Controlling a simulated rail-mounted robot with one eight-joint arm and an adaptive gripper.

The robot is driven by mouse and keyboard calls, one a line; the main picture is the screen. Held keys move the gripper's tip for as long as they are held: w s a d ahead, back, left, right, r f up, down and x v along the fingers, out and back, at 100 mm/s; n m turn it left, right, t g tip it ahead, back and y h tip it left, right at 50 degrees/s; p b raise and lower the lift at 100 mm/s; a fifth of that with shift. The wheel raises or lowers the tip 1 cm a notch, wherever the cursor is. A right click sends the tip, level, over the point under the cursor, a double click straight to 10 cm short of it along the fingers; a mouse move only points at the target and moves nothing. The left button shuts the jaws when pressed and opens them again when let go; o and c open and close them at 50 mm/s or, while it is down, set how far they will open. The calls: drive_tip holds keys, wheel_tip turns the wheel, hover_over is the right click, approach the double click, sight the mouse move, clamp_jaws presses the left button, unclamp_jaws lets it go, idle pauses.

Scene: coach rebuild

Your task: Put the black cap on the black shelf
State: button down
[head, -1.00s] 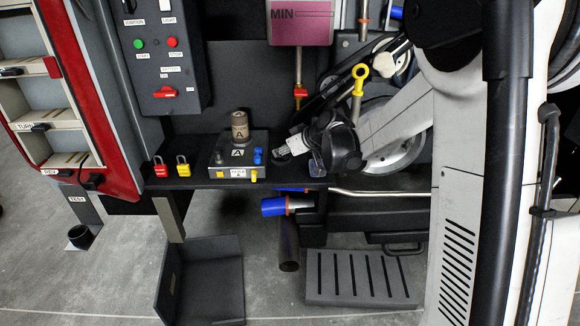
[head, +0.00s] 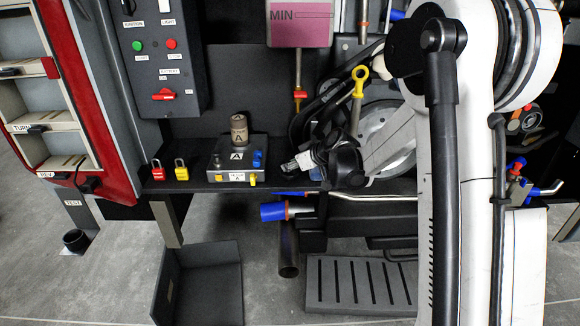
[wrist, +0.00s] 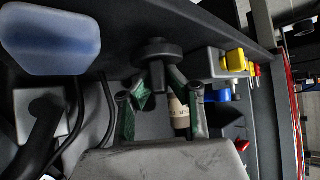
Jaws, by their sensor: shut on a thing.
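The black cap (wrist: 157,54) shows in the wrist view as a dark round disc with a short stem. My gripper (wrist: 160,84) is shut on its stem, between green-padded fingers. In the head view my gripper (head: 306,162) is above the right part of the long black shelf (head: 205,184), close to the engine parts; the cap cannot be made out there. The shelf's dark surface also shows across the top of the wrist view (wrist: 215,22). I cannot tell whether the cap touches the shelf.
On the shelf stand a red padlock (head: 158,170), a yellow padlock (head: 181,170) and a grey box (head: 236,166) with a brown cylinder (head: 239,130) marked A. A yellow-ringed dipstick (head: 358,82) and a pulley are beside my arm. A blue-ended pipe (head: 272,211) is below the shelf.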

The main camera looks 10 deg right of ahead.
drive_tip(key=shift+f, duration=0.15)
drive_tip(key=c, duration=1.7)
unclamp_jaws()
drive_tip(key=shift+s+d+r, duration=0.1)
drive_tip(key=shift+r, duration=0.25)
drive_tip(key=p+v, duration=0.3)
drive_tip(key=v, duration=0.8)
drive_tip(key=s+a+r+m+g+h, duration=0.1)
drive_tip(key=s+a+r+m, duration=0.2)
drive_tip(key=s, duration=0.6)
drive_tip(key=s+a+r+g+h, duration=0.1)
drive_tip(key=s+a+r+h, duration=0.1)
drive_tip(key=s+r, duration=0.45)
drive_tip(key=s+m+h, duration=0.1)
drive_tip(key=s, duration=0.5)
drive_tip(key=s+f+m, duration=0.1)
drive_tip(key=s, duration=0.5)
drive_tip(key=s+f+m+h, duration=0.1)
drive_tip(key=s, duration=0.6)
drive_tip(key=shift+f+m+h, duration=0.1)
drive_tip(key=shift+m+h, duration=0.2)
